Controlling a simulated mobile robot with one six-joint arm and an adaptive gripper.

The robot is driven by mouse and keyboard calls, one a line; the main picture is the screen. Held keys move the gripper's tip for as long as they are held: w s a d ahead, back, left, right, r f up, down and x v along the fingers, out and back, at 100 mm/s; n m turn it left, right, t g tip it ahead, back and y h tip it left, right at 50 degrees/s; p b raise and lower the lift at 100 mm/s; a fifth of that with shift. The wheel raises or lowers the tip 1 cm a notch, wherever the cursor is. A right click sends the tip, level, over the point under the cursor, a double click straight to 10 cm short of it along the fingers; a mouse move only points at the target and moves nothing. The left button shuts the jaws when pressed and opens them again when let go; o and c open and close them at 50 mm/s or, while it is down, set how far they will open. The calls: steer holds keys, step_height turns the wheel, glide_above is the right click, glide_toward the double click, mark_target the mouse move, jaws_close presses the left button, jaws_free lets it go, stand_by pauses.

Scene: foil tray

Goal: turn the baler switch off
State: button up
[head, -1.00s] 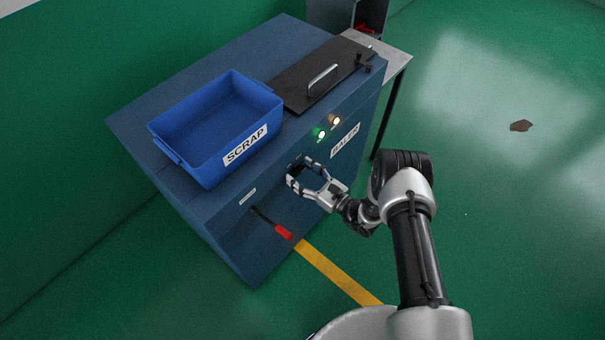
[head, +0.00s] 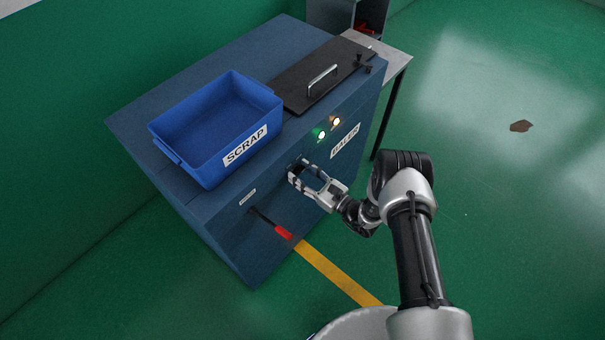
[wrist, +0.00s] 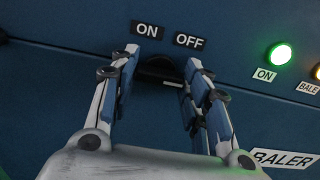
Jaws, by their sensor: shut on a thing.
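The baler switch (wrist: 160,72) is a dark round knob on the blue baler front, below the ON label (wrist: 148,30) and the OFF label (wrist: 188,41) in the wrist view. A short pale mark shows on its lower right side. My gripper (wrist: 161,60) has one finger on each side of the knob and is shut on it. In the head view my gripper (head: 296,172) reaches the front panel of the baler (head: 250,215); the fingers mostly hide the switch there. The green ON lamp (wrist: 280,55) is lit.
A blue SCRAP bin (head: 185,160) and a black lid with a handle (head: 315,70) are on top of the baler. A red-handled lever (head: 283,232) sticks out below left of my gripper. An amber lamp (head: 336,121) is beside the green one. The right floor is mostly clear.

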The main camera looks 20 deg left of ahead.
steer(key=shift+n, duration=0.3)
steer(key=n+b, duration=0.2)
steer(key=n, duration=0.3)
steer(key=shift+n, duration=0.4)
steer(key=n+b, duration=0.2)
steer(key=n, duration=0.3)
steer(key=shift+n, duration=0.4)
steer(key=o, duration=1.1)
steer(key=shift+c, duration=0.2)
steer(key=v, duration=1.2)
